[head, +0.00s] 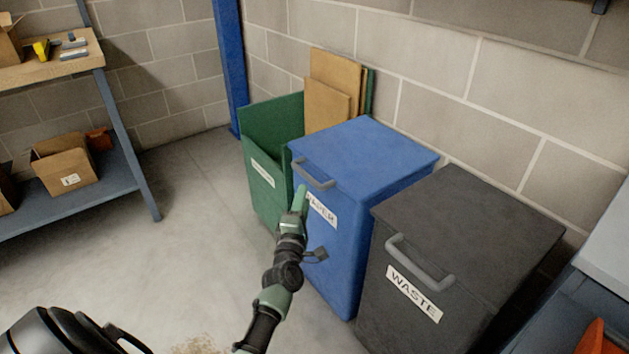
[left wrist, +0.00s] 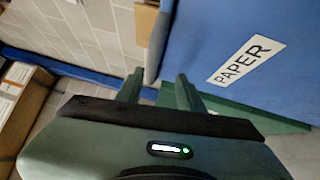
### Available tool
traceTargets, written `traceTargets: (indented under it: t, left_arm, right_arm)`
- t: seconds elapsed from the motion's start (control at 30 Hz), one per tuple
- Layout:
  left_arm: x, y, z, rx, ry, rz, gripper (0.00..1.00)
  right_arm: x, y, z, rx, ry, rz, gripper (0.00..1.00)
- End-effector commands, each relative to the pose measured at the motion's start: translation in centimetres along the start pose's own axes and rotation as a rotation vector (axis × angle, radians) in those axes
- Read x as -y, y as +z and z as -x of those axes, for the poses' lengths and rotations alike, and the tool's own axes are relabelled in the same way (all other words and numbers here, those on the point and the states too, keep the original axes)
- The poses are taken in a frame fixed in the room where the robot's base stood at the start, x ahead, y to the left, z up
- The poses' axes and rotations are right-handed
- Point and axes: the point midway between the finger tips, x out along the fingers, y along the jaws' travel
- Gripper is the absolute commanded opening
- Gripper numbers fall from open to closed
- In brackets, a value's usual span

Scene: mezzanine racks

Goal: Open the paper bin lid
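The blue paper bin (head: 350,230) stands against the block wall with its lid (head: 370,150) shut. A grey bar handle (head: 313,176) is at the lid's front edge, above a partly covered PAPER label (head: 322,211). My left gripper (head: 302,190) is just below the handle, in front of the label. In the left wrist view the two fingers of my left gripper (left wrist: 158,76) are apart with nothing between them. The grey handle (left wrist: 157,46) shows just beyond the fingertips, beside the blue bin (left wrist: 225,30) with its PAPER label (left wrist: 246,59). My right gripper is not in view.
A dark grey WASTE bin (head: 470,220) stands close on the right. An open green bin (head: 262,175) with cardboard sheets (head: 335,85) stands on the left. A shelf rack (head: 100,190) with boxes is further left. The floor in front is clear.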

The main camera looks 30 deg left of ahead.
Motion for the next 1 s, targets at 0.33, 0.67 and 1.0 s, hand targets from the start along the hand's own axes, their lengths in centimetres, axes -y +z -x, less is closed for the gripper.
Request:
traceTargets:
  t: [0.33,0.67,1.0]
  left_arm:
    - [-1.0,-0.5,-3.9,-0.014,0.029,0.036,0.38]
    - [-1.0,-0.5,-7.6,-0.013,0.025,0.033,0.38]
    - [-1.0,-0.5,-8.1,-0.012,0.023,0.032,0.38]
  right_arm:
    - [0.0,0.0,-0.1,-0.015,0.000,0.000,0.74]
    - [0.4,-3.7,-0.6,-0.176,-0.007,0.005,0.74]
    - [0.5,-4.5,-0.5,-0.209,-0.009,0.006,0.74]
